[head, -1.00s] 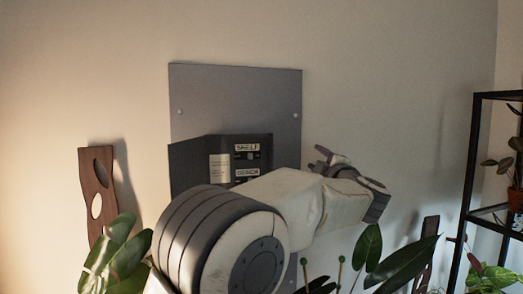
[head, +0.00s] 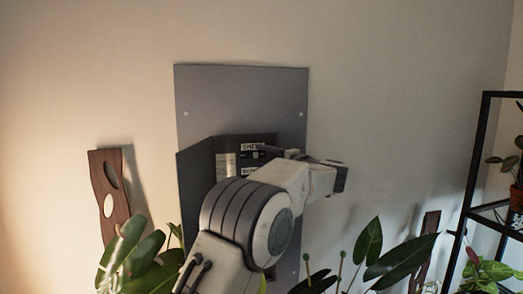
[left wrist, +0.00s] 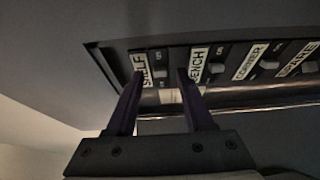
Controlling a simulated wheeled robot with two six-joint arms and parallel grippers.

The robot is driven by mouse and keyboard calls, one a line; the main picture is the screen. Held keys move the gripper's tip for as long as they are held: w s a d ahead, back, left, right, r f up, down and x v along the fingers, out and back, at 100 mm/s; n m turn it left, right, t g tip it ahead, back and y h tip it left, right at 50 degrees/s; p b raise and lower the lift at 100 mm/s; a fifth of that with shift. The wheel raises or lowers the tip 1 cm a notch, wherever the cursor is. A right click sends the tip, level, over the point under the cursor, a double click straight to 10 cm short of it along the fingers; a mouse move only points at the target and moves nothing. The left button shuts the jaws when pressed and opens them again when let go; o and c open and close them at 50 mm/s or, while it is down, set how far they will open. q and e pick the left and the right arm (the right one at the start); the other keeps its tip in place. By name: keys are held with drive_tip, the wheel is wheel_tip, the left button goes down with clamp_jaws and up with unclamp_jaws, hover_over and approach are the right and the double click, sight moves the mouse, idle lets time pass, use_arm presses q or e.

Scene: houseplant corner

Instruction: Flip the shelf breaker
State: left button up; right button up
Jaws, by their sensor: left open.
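The dark breaker box (head: 228,143) is mounted on a grey wall plate, with its door (head: 193,172) swung open to the left. In the left wrist view, the shelf breaker (left wrist: 158,72) is a small grey toggle beside a white SHELF label (left wrist: 143,68). My left gripper (left wrist: 160,76) is open, its two dark fingers reaching up to the breaker row. One fingertip is by the SHELF label and the other by the BENCH label (left wrist: 197,65). The shelf toggle shows between them; I cannot tell if they touch it. My right gripper is not in view.
More breakers sit along the row, including one labelled SPARE (left wrist: 298,58). Leafy plants (head: 135,255) stand below the box at left and right. A black shelf rack (head: 478,150) is at the right. Carved wooden boards (head: 112,200) lean by the wall.

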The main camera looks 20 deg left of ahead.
sight(252, 155)
use_arm(q)
drive_tip(key=shift+w+a, duration=0.25)
drive_tip(key=shift+a, duration=0.1)
